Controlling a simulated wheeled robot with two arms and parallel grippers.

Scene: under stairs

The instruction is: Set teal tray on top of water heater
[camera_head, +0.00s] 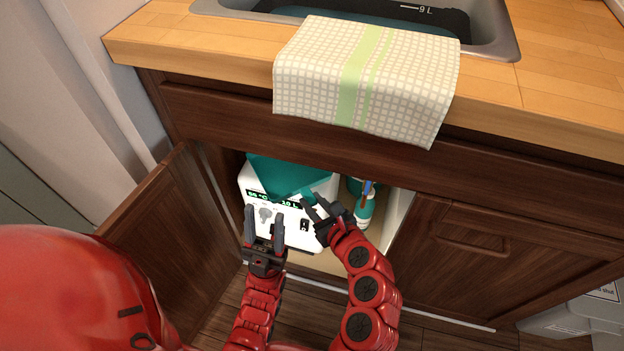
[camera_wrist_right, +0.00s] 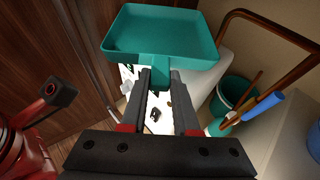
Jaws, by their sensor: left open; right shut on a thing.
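The teal tray (camera_head: 285,177) is inside the open cabinet, over the top of the white water heater (camera_head: 290,222). In the right wrist view the tray (camera_wrist_right: 160,48) is a shallow open pan with a handle tab between my fingers. My right gripper (camera_head: 318,212) is shut on that tab; it also shows in the right wrist view (camera_wrist_right: 160,85). I cannot tell whether the tray touches the heater's top. The heater (camera_wrist_right: 197,85) is partly hidden behind the tray. My left gripper (camera_head: 264,228) is open and empty in front of the heater's front panel.
The left cabinet door (camera_head: 170,235) stands open. A teal bucket (camera_wrist_right: 238,97), a bottle (camera_head: 365,210) and a brown pipe (camera_wrist_right: 285,75) are right of the heater. The countertop edge with a checked towel (camera_head: 365,80) hangs above the opening.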

